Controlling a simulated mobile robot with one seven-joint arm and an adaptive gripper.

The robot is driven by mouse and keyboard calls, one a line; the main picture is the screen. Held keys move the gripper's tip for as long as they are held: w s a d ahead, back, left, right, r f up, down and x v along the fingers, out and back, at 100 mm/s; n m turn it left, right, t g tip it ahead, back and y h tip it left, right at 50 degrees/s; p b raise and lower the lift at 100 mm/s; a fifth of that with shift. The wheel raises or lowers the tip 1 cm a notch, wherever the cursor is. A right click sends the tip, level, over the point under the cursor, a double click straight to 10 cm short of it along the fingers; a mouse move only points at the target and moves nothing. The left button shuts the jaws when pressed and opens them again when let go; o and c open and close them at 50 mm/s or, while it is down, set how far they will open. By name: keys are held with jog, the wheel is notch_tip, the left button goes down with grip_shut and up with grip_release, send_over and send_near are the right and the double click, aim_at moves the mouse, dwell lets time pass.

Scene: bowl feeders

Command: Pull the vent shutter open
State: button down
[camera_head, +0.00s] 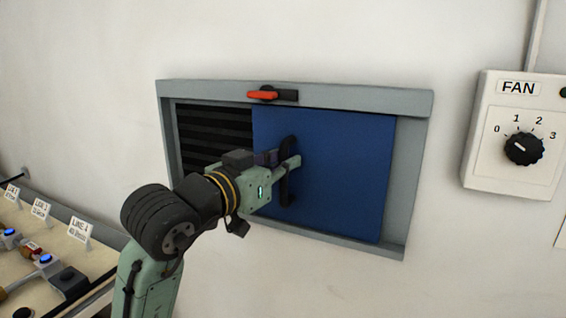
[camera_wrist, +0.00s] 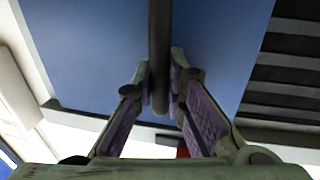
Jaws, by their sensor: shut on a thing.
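The vent shutter (camera_head: 345,170) is a blue panel in a grey wall frame (camera_head: 410,200). It covers the middle and right of the frame in the head view, and dark louvre slats (camera_head: 215,125) show uncovered at the left. The shutter (camera_wrist: 90,60) and slats (camera_wrist: 290,75) also show in the wrist view. My gripper (camera_head: 281,172) is at the shutter's dark upright handle (camera_head: 288,150). In the wrist view, my gripper's fingers (camera_wrist: 160,90) are shut on this handle (camera_wrist: 159,50), one on each side.
A red and black latch (camera_head: 268,95) sits on the frame's top edge, its red lever lying sideways. A white FAN box (camera_head: 510,130) with a black knob is on the wall at the right. A bench (camera_head: 50,250) with labelled cards and buttons stands at the lower left.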

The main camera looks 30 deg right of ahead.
jog(key=c, duration=1.6)
grip_release()
jog(key=shift+a, duration=0.1)
jog(key=v, duration=1.2)
